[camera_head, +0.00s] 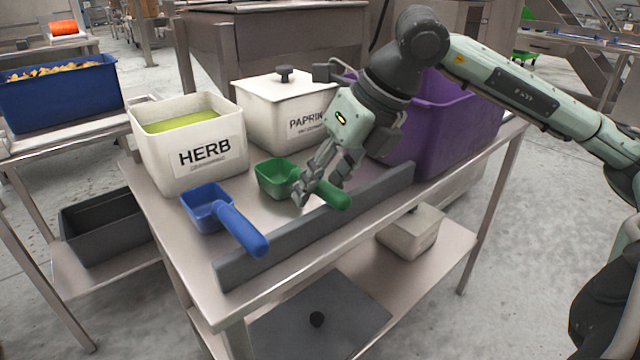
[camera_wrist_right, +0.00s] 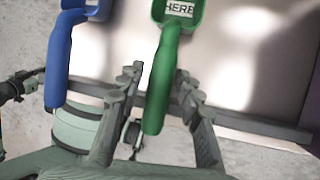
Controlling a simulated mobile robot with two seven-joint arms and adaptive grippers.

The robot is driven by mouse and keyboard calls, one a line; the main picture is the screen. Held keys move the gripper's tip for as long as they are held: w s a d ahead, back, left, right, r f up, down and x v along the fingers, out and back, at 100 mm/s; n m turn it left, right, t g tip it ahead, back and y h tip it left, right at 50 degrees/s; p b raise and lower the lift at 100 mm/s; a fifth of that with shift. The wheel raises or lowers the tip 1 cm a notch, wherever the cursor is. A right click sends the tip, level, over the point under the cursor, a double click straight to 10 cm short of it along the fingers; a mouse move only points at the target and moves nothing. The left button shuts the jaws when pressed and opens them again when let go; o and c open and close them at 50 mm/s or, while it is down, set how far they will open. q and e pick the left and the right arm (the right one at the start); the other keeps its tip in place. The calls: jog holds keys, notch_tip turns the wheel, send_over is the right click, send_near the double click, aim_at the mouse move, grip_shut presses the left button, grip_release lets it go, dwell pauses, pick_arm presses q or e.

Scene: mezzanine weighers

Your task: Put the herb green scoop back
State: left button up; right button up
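The green scoop (camera_head: 274,179) stands on the steel table in front of the paprika bin, its handle (camera_head: 333,196) pointing toward the table's front over a grey bar. In the right wrist view the scoop (camera_wrist_right: 180,12) shows a HERB label in its bowl. My right gripper (camera_head: 318,188) is at the handle, with its fingers spread on either side. In the wrist view the gripper (camera_wrist_right: 158,78) has the handle between its fingers, with a visible gap on the left side. The white HERB bin (camera_head: 185,172) is open with green powder inside.
A blue scoop (camera_head: 207,208) lies left of the green one. A lidded white PAPRIKA bin (camera_head: 265,115) and a purple bin (camera_head: 425,150) stand behind. The grey bar (camera_head: 300,240) runs along the table front. A blue bin (camera_head: 60,100) sits on the left table.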

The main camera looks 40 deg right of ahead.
jog(key=shift+r, duration=0.1)
jog(key=shift+r, duration=0.2)
pick_arm(q)
jog(key=shift+p+x, duration=0.4)
jog(key=shift+x, duration=0.8)
pick_arm(e)
jog(key=v, duration=1.1)
jog(key=shift+s+r, duration=0.2)
jog(key=shift+r, duration=0.1)
